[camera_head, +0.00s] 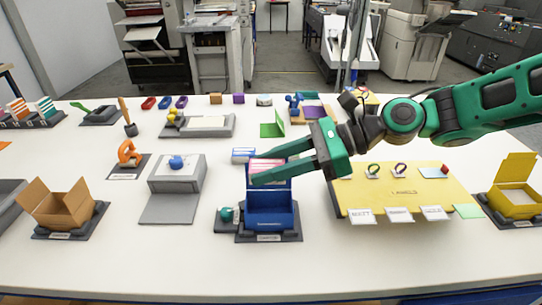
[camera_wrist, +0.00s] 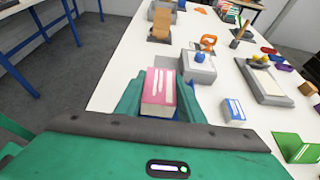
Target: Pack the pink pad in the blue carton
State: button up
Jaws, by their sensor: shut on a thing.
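The pink pad (camera_head: 265,163), pink with white marks, is between the fingers of my gripper (camera_head: 253,165). In the wrist view the pad (camera_wrist: 160,84) stands between the two green fingers (camera_wrist: 158,98), its pale edge toward me. The open blue carton (camera_head: 270,212) stands on a dark base at the front middle of the table. In the head view my gripper and the pad overlap the carton's upper back part; the pad appears at or above its opening. My fingers hide part of the pad, and the wrist view does not clearly show the carton.
A blue-and-white pad (camera_head: 243,155) lies just behind the carton. A small teal item (camera_head: 227,214) is at its left. A grey box (camera_head: 176,174) with a blue knob stands further left, and a yellow labels board (camera_head: 405,190) lies right. Bare table lies in front.

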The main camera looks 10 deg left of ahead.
jog(key=shift+f, duration=3.25)
jog(key=shift+s+d+f, duration=0.1)
jog(key=shift+d+f, duration=0.05)
jog(key=shift+f, duration=0.35)
jog(key=o, duration=1.2)
jog(key=shift+r, duration=5.05)
